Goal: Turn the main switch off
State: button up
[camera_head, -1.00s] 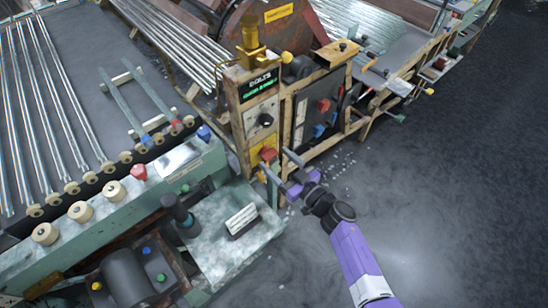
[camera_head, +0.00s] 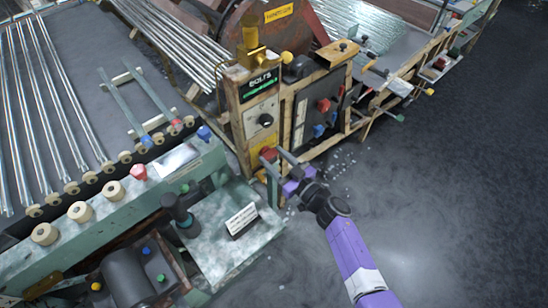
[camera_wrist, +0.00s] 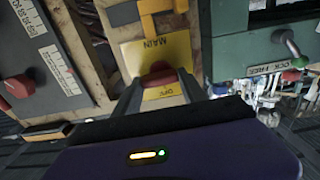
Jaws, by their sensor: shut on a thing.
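The main switch is a red knob (camera_head: 268,154) on a yellow plate low on the front of the wooden control post. In the wrist view the red knob (camera_wrist: 158,74) sits on the yellow plate (camera_wrist: 160,53), which bears the words MAIN and OFF. My gripper (camera_head: 271,157) reaches it from the lower right. In the wrist view my gripper (camera_wrist: 158,80) has one finger on each side of the knob and is shut on it. The fingers and the gripper body hide part of the knob and plate, so its exact setting is hard to tell.
A black rotary knob (camera_head: 265,120) sits above the switch, under a dark display (camera_head: 260,84). A dark panel (camera_head: 318,110) with red and blue knobs is to the right. A green machine (camera_head: 110,215) stands left. The floor at right (camera_head: 450,190) is clear.

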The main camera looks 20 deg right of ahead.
jog(key=shift+n, duration=0.3)
jog(key=n, duration=0.3)
jog(key=shift+n+b, duration=0.35)
jog(key=shift+n, duration=0.05)
jog(key=n+b, duration=0.1)
jog(key=n, duration=0.3)
jog(key=shift+s+a+n, duration=0.1)
jog(key=shift+a+n, duration=0.05)
jog(key=shift+n, duration=0.15)
jog(key=n+b, duration=0.1)
jog(key=n, duration=0.4)
jog(key=shift+a+f+b, duration=0.1)
jog(key=shift+b, duration=0.3)
jog(key=shift+n+b, duration=0.5)
jog(key=shift+n, duration=1.3)
jog(key=o, duration=1.4)
jog(key=shift+c, duration=0.2)
